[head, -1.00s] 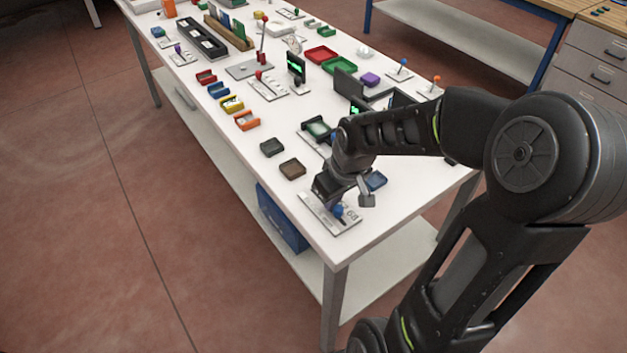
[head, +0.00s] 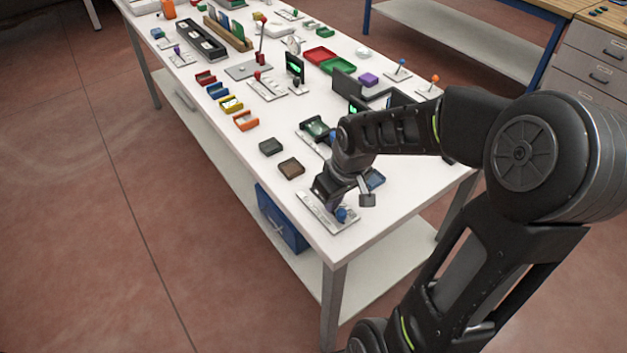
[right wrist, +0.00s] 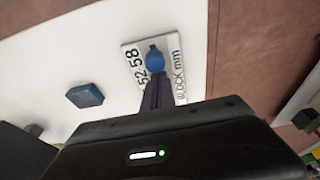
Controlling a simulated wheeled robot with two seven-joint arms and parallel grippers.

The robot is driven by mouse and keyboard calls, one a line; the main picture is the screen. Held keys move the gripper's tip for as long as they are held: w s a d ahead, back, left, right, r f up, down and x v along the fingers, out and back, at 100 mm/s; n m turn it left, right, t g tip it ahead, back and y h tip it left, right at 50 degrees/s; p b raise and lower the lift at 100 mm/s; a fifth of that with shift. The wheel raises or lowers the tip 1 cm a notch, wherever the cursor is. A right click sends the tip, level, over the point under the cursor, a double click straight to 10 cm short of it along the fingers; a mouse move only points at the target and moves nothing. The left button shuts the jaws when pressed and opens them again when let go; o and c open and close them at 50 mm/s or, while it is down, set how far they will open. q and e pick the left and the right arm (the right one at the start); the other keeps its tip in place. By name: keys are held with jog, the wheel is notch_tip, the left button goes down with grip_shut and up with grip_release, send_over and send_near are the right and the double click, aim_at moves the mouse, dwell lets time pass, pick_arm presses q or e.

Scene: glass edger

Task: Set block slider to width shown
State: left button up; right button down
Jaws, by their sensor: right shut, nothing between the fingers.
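The block slider (head: 312,206) is a pale plate with a blue knob (head: 341,214) near the table's front corner. The plate also shows in the right wrist view (right wrist: 174,44), with "52", "58" and "BLOCK mm" printed on it. There the blue knob (right wrist: 155,60) sits near the 58 end. My right gripper (right wrist: 157,88) is shut and empty, its fingertips right beside the knob; I cannot tell whether they touch. The fingers hide part of the plate, including the lower numbers. A small screen (head: 295,68) with green marks stands farther back; its reading is too small. My left gripper is out of view.
A brown block (head: 291,168) and a dark grey block (head: 270,147) lie left of my right arm. A device with a greenish window (head: 316,127) stands behind. The table's front edge is close to the slider.

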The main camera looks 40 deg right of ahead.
jog(key=shift+s+a+f, duration=0.2)
jog(key=shift+f, duration=0.15)
jog(key=shift+w+r+p, duration=0.2)
jog(key=shift+r+p, duration=0.3)
jog(key=r+p, duration=0.2)
jog(key=r, duration=0.1)
jog(key=r+p, duration=0.2)
jog(key=r, duration=0.1)
jog(key=shift+w+d+r+p, duration=0.1)
jog(key=shift+w+r+p, duration=0.1)
jog(key=shift+p, duration=0.1)
